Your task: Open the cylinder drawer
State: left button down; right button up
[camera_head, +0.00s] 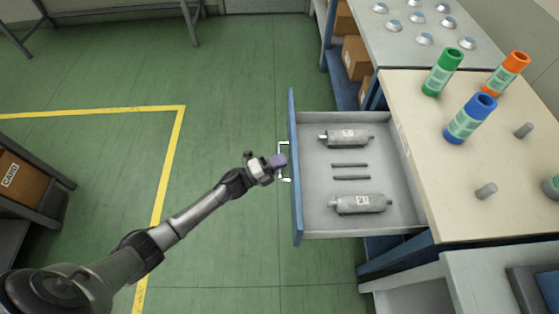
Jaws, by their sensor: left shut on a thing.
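The cylinder drawer (316,210) is pulled out to the left from the workbench cabinet, and its inside shows from above. It holds two grey cylinders, one at the back (347,137) and one at the front (360,204), with two thin dark rods (350,178) between them. Its blue front panel (295,170) faces left and carries a pale bracket handle (285,178). My left gripper (279,162) is at the handle, shut on it. The gripper hides part of the handle. My right gripper is not in view.
The workbench top (410,95) bears a green (443,72), an orange (507,73) and a blue cylinder (469,118), plus grey pegs (486,191). A table with several small domed parts (424,39) stands behind. Boxes (355,58) sit on shelves below. The green floor left of the drawer is clear.

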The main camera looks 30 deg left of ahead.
pick_arm(q)
jog(key=c, duration=1.5)
grip_release()
jog(key=shift+o, duration=0.2)
jog(key=p+v, duration=0.2)
jog(key=v, duration=1.2)
jog(key=shift+p, duration=0.3)
jog(key=shift+w+r, duration=0.1)
